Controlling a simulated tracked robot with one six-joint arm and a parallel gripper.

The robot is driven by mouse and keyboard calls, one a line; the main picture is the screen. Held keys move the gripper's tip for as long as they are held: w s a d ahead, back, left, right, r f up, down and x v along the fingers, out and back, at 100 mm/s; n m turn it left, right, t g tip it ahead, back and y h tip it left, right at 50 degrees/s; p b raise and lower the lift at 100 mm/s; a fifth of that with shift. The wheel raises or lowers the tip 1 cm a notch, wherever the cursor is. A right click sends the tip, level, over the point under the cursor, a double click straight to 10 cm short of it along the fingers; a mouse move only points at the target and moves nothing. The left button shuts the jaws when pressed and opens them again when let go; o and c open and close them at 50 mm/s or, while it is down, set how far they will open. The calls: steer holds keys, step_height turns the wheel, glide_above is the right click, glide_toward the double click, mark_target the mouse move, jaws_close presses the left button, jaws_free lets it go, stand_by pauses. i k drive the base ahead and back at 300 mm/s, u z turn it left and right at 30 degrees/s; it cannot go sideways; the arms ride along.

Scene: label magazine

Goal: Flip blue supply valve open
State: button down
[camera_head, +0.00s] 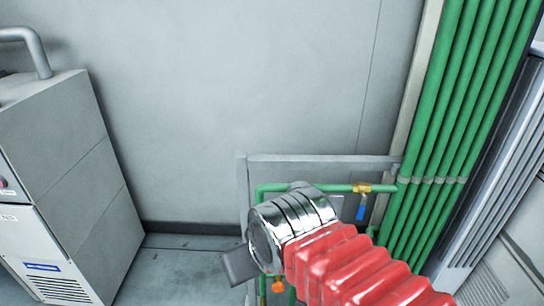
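The blue valve handle (361,208) hangs down below a brass valve body (361,188) on a horizontal green pipe (335,188). It is at the lower right of the middle. My gripper (239,266) shows only as a dark grey piece past the chrome wrist, at lower left of the handle and apart from it in the picture. The wrist hides most of the gripper, so I cannot see whether its fingers are open. Nothing held is visible.
Several vertical green pipes (455,120) stand right of the valve. A grey panel frame (320,160) is behind it. A small orange part (277,287) shows below my wrist. A grey cabinet (75,170) stands left, with clear floor (180,270) between.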

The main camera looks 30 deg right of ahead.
mark_target(362, 209)
steer(key=z, duration=1.35)
steer(key=k, duration=0.5)
steer(key=z, duration=0.2)
steer(key=i, duration=0.5)
